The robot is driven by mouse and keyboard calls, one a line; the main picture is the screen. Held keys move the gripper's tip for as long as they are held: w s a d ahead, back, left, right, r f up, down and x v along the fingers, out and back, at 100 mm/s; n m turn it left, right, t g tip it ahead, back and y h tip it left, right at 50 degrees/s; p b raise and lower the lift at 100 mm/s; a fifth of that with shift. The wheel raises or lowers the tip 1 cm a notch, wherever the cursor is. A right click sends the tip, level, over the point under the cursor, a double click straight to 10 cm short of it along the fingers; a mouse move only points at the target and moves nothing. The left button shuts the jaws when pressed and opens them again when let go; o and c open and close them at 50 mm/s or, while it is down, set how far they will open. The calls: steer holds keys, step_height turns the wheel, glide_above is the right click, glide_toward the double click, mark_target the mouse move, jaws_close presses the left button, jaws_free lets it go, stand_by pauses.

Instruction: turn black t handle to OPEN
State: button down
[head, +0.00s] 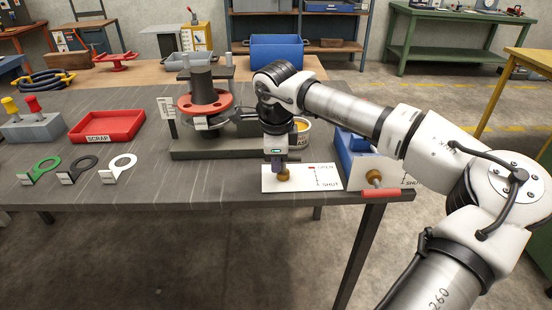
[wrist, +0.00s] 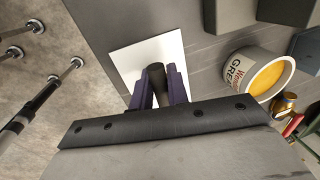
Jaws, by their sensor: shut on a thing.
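The black T handle (wrist: 155,74) is seen in the wrist view between the two dark purple fingers of my gripper (wrist: 158,82), which is shut on it. In the head view my gripper (head: 279,166) points straight down over a brass valve (head: 284,175), and the handle is mostly hidden by the fingers. The valve stands in front of a white plate (head: 322,178) marked OPEN at the top and SHUT at the bottom. The plate also shows in the wrist view (wrist: 126,62). I cannot tell which mark the handle points to.
A second valve with a red handle (head: 380,193) sits to the right, near the table's edge. A grease tin (wrist: 266,77) stands close by. A red SCRAP tray (head: 107,126) and several coloured tags lie further left.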

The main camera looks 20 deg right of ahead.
steer(key=shift+r+n, duration=0.1)
steer(key=shift+n, duration=0.2)
steer(key=c, duration=1.4)
jaws_free()
step_height(320, 180, up, 14)
steer(key=s, duration=0.2)
steer(key=shift+s+a+f+b, duration=0.25)
steer(key=shift+s+a+b, duration=0.05)
steer(key=shift+s+a, duration=0.1)
